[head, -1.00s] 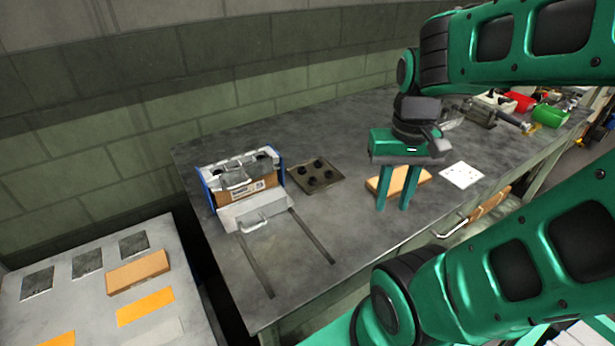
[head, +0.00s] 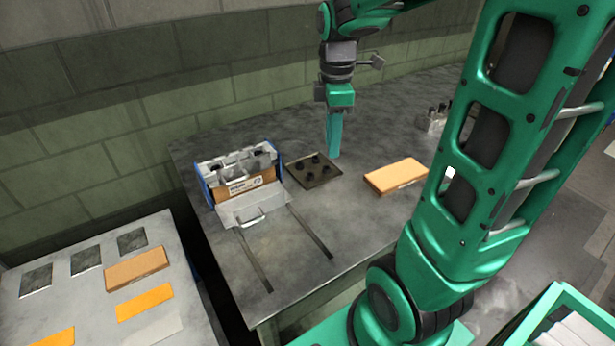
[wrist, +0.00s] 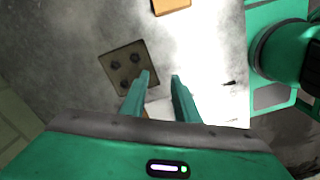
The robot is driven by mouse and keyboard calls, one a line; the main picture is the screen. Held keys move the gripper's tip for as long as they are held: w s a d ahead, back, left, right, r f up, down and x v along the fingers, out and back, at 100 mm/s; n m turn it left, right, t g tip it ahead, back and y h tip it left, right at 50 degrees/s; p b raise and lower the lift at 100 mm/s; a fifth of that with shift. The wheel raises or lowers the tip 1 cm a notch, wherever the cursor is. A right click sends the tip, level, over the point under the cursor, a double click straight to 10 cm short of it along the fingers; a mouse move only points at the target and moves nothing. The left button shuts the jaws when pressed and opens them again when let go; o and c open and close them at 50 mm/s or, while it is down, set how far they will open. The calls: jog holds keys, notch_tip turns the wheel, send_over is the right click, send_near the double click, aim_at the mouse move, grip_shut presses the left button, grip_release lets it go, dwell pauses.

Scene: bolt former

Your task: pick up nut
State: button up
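Several small black nuts (head: 299,168) sit on a dark square tray (head: 318,185) on the workbench. The nuts (wrist: 135,59) and the tray (wrist: 108,59) also show in the wrist view, left of the fingers. My gripper (head: 333,152) points down by the tray's back right edge in the head view, where its fingers line up edge-on. In the wrist view my gripper (wrist: 160,77) has its two fingers apart with nothing between them. The left finger hides part of the tray. The fingertips' height above the bench is hard to tell.
A blue-sided box device (head: 235,180) with a metal drawer and handle stands left of the tray. An orange-brown block (head: 396,176) lies to its right, and a small metal holder (head: 432,121) is behind. A lower table (head: 95,300) with plates stands at left. The bench front is mostly clear.

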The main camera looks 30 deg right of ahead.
aim_at(310, 174)
jog(key=w+a+n, duration=0.2)
jog(key=w+n, duration=0.3)
jog(key=shift+n, duration=0.3)
jog(key=f, duration=1.1)
jog(key=shift+w+a+f, duration=0.15)
jog(key=shift+w+f, duration=0.05)
jog(key=shift+w, duration=0.05)
jog(key=shift+c, duration=0.7)
grip_shut()
